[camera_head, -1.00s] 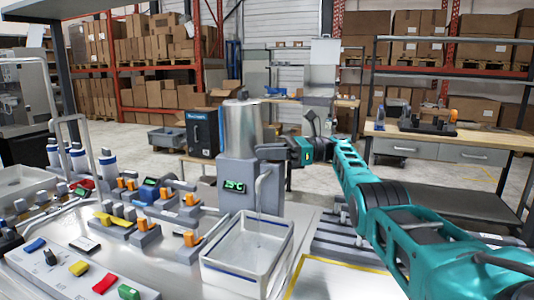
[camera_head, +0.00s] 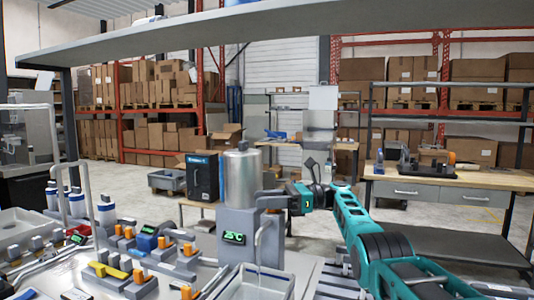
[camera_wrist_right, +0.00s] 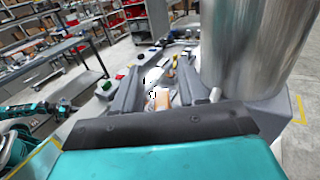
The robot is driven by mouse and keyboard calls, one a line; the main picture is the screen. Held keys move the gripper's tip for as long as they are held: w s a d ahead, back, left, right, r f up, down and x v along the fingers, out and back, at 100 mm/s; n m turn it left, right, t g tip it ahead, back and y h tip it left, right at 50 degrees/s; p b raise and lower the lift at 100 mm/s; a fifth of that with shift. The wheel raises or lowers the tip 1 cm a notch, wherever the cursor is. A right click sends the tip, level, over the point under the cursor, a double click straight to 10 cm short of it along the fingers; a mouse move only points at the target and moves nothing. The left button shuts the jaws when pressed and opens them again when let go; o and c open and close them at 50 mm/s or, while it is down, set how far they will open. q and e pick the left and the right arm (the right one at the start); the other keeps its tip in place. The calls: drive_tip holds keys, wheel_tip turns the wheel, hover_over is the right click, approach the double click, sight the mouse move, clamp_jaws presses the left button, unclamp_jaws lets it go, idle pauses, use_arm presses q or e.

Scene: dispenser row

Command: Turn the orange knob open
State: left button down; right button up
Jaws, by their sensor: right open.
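A tall silver tank (camera_head: 243,178) stands on a grey base with a lit green display (camera_head: 233,238) and a bent spout. My right gripper (camera_head: 268,199) is open at the right side of this tank, level with its lower part. In the right wrist view its two dark fingers (camera_wrist_right: 157,74) are spread beside the tank (camera_wrist_right: 255,45). A small orange-tan piece (camera_wrist_right: 161,98) shows between them; I cannot tell whether it is a knob or whether the fingers touch it. Several orange knobs (camera_head: 188,249) stand on grey valves at the left. My left arm (camera_wrist_right: 28,108) shows small; its jaws are unclear.
A white basin (camera_head: 255,284) sits below the spout. Bottles (camera_head: 77,203) and other fittings crowd the left bench. A grey shelf edge (camera_head: 240,30) crosses above. A wooden workbench (camera_head: 450,181) with drawers stands at the right.

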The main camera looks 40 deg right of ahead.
wheel_tip(320, 180, up, 5)
drive_tip(key=p, duration=0.4)
drive_tip(key=shift+r, duration=0.2)
wheel_tip(320, 180, up, 14)
drive_tip(key=shift+f+b, duration=0.25)
drive_tip(key=shift+b, duration=0.15)
drive_tip(key=shift+o, duration=0.2)
drive_tip(key=shift+s, duration=0.1)
